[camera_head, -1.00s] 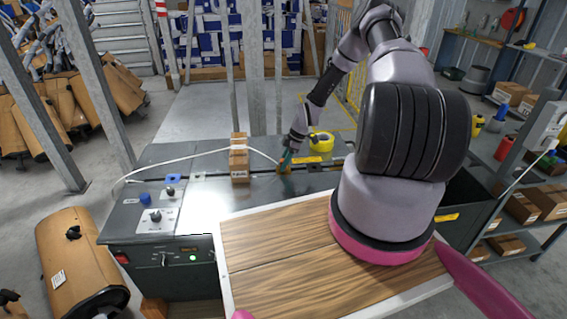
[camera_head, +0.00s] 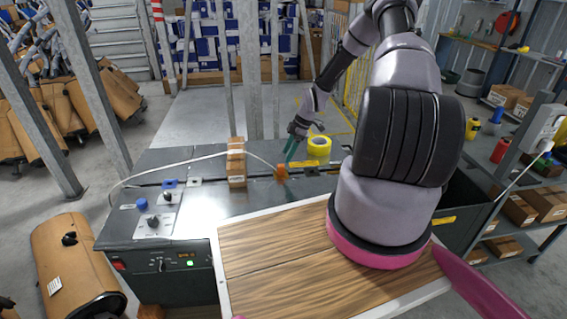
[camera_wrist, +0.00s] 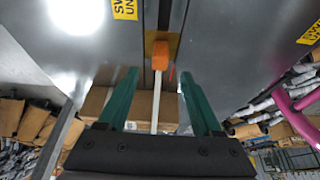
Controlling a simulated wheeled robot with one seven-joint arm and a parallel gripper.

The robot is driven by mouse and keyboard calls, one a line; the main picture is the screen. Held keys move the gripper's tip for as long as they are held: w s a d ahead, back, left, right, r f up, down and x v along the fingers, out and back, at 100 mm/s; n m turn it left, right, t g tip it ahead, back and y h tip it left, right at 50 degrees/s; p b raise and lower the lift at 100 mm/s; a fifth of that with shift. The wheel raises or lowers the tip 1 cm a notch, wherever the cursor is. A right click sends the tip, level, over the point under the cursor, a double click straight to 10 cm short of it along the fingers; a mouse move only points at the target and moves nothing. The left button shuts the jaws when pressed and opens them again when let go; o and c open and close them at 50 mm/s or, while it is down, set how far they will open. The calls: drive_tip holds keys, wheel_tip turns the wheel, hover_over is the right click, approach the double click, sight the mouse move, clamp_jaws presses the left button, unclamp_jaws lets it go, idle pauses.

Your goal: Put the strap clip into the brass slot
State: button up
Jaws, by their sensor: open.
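The orange strap clip (camera_head: 281,170) is at the groove in the grey machine top, at the end of the white strap (camera_head: 208,156). In the wrist view, the clip (camera_wrist: 160,54) is against the brass slot plate (camera_wrist: 151,37), which shows around its upper end; how deep it sits I cannot tell. The strap (camera_wrist: 155,103) runs from it back between my fingers. My gripper (camera_head: 289,157) is just above the clip, apart from it. In the wrist view, its green fingers (camera_wrist: 159,74) are spread wide with the clip beyond their tips.
A cardboard carton (camera_head: 236,163) stands on the machine top, left of the clip, with the strap passing around it. Knobs (camera_head: 152,221) sit at the machine's left end. Steel posts (camera_head: 250,80) stand behind.

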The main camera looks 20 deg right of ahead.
drive_tip(key=shift+v, duration=1.4)
drive_tip(key=s+a+r+m+t+h, duration=0.1)
drive_tip(key=s+r+m, duration=0.2)
drive_tip(key=r, duration=0.8)
drive_tip(key=s+r+m+h, duration=0.2)
drive_tip(key=r+m, duration=0.1)
drive_tip(key=r, duration=0.7)
drive_tip(key=s+a+r+m+t+h, duration=0.1)
drive_tip(key=s+r+m, duration=0.2)
drive_tip(key=r, duration=0.8)
drive_tip(key=s+a+r+m+t, duration=0.1)
drive_tip(key=s+a+r+m, duration=0.1)
drive_tip(key=s+r, duration=0.3)
drive_tip(key=s+a+r+m+t+y, duration=0.1)
drive_tip(key=s+r+m, duration=0.4)
drive_tip(key=s, duration=0.5)
drive_tip(key=s+a+r+m+t, duration=0.2)
drive_tip(key=s+a+r+m, duration=0.1)
drive_tip(key=s+r, duration=0.4)
drive_tip(key=shift+s+a+m, duration=0.2)
drive_tip(key=shift+a+m, duration=0.1)
drive_tip(key=shift+m, duration=0.2)
